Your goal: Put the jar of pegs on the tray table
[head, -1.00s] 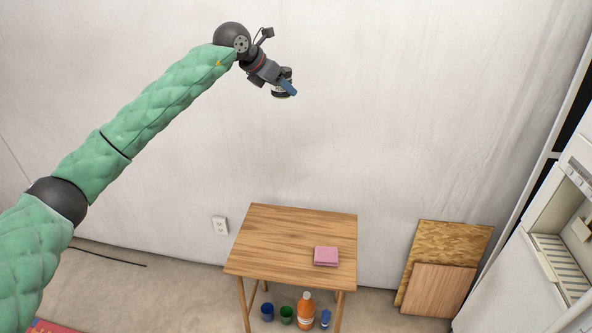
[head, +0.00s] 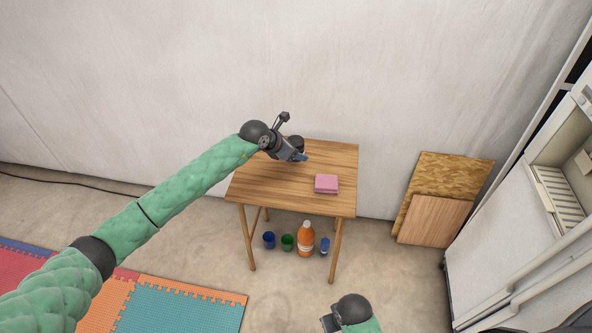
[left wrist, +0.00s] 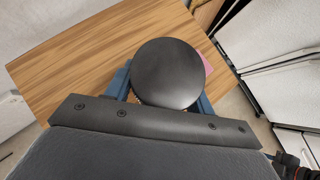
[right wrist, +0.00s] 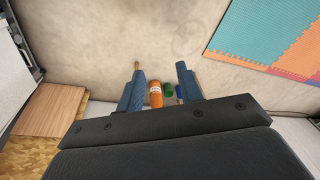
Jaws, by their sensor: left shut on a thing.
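The jar of pegs shows mostly as its round black lid (head: 296,142); the lid fills the middle of the left wrist view (left wrist: 167,73) and hides most of the jar. My left gripper (head: 299,155) is shut on the jar, its blue fingers on either side under the lid. The wooden tray table (head: 338,155) stands against the wall. The jar appears over its back part; I cannot tell whether it touches the top. My right gripper (right wrist: 160,72) is open and empty, low at the bottom of the head view.
A pink stack (head: 326,183) lies on the table's right part. Under the table stand an orange bottle (head: 306,240), a blue cup (head: 269,240), a green cup (head: 287,242) and a small blue item (head: 325,246). Boards (head: 436,219) lean on the wall to the right. The table's front left is clear.

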